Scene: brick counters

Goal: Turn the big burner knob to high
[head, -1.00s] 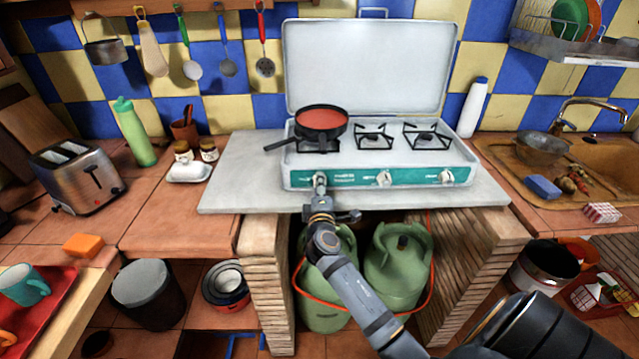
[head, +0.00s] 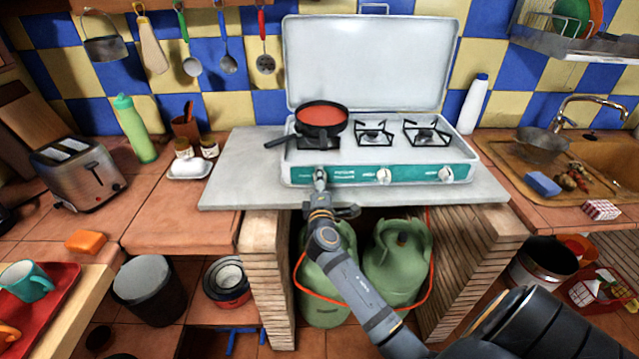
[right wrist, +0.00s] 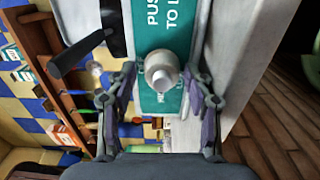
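The white camping stove (head: 300,167) stands on a grey slab with its lid up and a teal front panel. Its left knob is hidden behind my right gripper (head: 320,180) in the head view. The middle knob (head: 383,176) and right knob (head: 445,174) are uncovered. In the right wrist view a pale round knob (right wrist: 160,72) sits on the teal panel. The fingers of my right gripper (right wrist: 160,88) are spread on either side of it, with gaps visible. A pan with red contents (head: 322,116) sits over the left burner. My left gripper is out of view.
The grey slab (head: 245,170) has bare room left of the stove. Green gas bottles (head: 397,262) with an orange hose stand below, between brick supports.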

